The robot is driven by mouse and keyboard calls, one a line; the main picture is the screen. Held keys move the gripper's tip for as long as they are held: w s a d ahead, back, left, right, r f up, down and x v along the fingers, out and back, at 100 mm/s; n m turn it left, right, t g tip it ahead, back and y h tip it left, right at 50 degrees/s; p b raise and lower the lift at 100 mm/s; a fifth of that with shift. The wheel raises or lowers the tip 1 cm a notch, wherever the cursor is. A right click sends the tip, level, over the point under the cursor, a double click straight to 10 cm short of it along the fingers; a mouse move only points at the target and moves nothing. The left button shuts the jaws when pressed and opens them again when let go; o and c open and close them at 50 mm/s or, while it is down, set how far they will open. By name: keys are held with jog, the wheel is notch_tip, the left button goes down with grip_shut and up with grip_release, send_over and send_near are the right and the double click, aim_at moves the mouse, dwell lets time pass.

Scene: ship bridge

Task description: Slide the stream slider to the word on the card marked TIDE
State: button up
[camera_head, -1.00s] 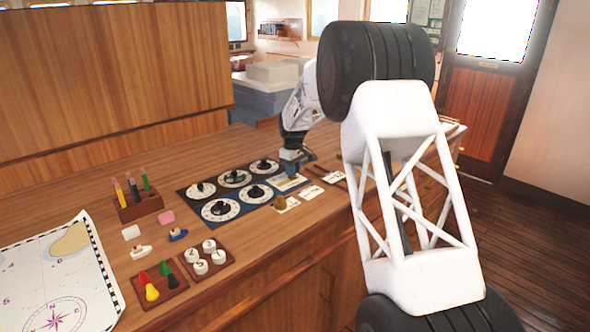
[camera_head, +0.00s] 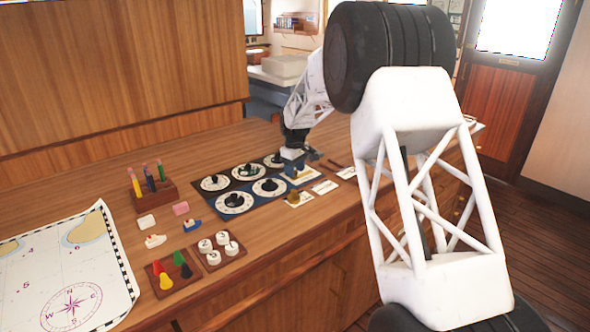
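My gripper (camera_head: 291,168) reaches down over the right part of a dark blue panel. Its fingers are small and partly blurred, so I cannot tell whether they are open or shut. A pale strip (camera_head: 303,178) on the panel lies just under and right of the fingers; it looks like the slider's scale. The slider's knob is not distinguishable, and its words are too small to read. Three white cards lie in front of the panel: one at left (camera_head: 305,199), one in the middle (camera_head: 325,187), one at right (camera_head: 347,172). I cannot read which is marked TIDE.
Several round dials (camera_head: 234,202) fill the panel's left part. A small brass object (camera_head: 293,196) stands by the left card. Coloured pegs (camera_head: 166,281), white discs (camera_head: 205,246), a pen holder (camera_head: 155,195) and a chart (camera_head: 70,270) lie further left. My arm covers the desk's right side.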

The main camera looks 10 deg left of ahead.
aim_at(296, 172)
jog(key=shift+r, duration=0.1)
jog(key=shift+r, duration=3.8)
jog(key=shift+d, duration=0.1)
jog(key=shift+s+d+r, duration=0.15)
jog(key=shift+s+r, duration=0.05)
jog(key=s+d+r+m, duration=0.2)
jog(key=s+d+r, duration=0.3)
jog(key=s, duration=0.4)
jog(key=s+d+r+m+t, duration=0.15)
jog(key=s+d+r, duration=0.25)
jog(key=s+d, duration=0.45)
jog(key=s+d+r+m, duration=0.2)
jog(key=s+d+r, duration=0.25)
jog(key=s, duration=0.65)
jog(key=s+d+f+m, duration=0.2)
jog(key=s+d, duration=0.1)
jog(key=s, duration=0.8)
jog(key=s+d+f+m, duration=0.2)
jog(key=s+d, duration=0.1)
jog(key=s, duration=0.8)
jog(key=s+d+f+m+t, duration=0.1)
jog(key=s+d+f+m, duration=0.1)
jog(key=s, duration=0.9)
jog(key=shift+s+d+f, duration=0.3)
jog(key=shift+d+f, duration=0.3)
jog(key=shift+d, duration=0.5)
